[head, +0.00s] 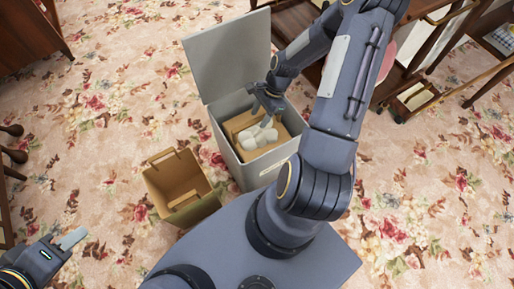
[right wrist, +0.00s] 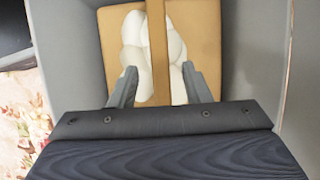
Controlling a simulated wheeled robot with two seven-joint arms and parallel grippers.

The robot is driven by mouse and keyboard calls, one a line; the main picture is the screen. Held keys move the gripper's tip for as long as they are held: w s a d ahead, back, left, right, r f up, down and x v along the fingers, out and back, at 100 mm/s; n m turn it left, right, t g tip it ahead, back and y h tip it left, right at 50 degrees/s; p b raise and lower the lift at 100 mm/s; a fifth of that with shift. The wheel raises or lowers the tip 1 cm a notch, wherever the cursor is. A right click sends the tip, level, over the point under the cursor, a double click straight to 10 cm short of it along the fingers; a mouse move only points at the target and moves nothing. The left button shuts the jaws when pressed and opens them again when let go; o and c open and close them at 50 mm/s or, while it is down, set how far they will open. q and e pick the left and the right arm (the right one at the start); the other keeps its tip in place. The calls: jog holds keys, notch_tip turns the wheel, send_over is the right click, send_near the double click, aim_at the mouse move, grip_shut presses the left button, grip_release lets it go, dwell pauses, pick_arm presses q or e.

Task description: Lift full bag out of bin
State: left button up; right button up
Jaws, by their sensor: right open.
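A grey bin (head: 226,140) stands on the carpet with its lid (head: 230,57) raised. Inside it is a tan bag (head: 288,143) filled with white rounded items (head: 257,136). My right gripper (head: 270,106) is over the bin opening. In the right wrist view, its open fingers (right wrist: 160,87) point into the bin, with the bag's tan handle strap (right wrist: 157,45) running between them. Neither finger visibly touches the strap. My left gripper (head: 72,238) is at the lower left, away from the bin; its finger gap does not show clearly.
An open, empty-looking tan bag (head: 180,190) with handles stands on the floor just left of the bin. Wooden furniture with shelves (head: 415,97) is close behind on the right. Floral carpet (head: 110,110) lies clear to the left.

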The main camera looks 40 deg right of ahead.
aim_at(258, 119)
jog(key=shift+b+x, duration=0.4)
jog(key=shift+x, duration=1.2)
jog(key=shift+f, duration=0.2)
grip_shut()
dwell(0.7)
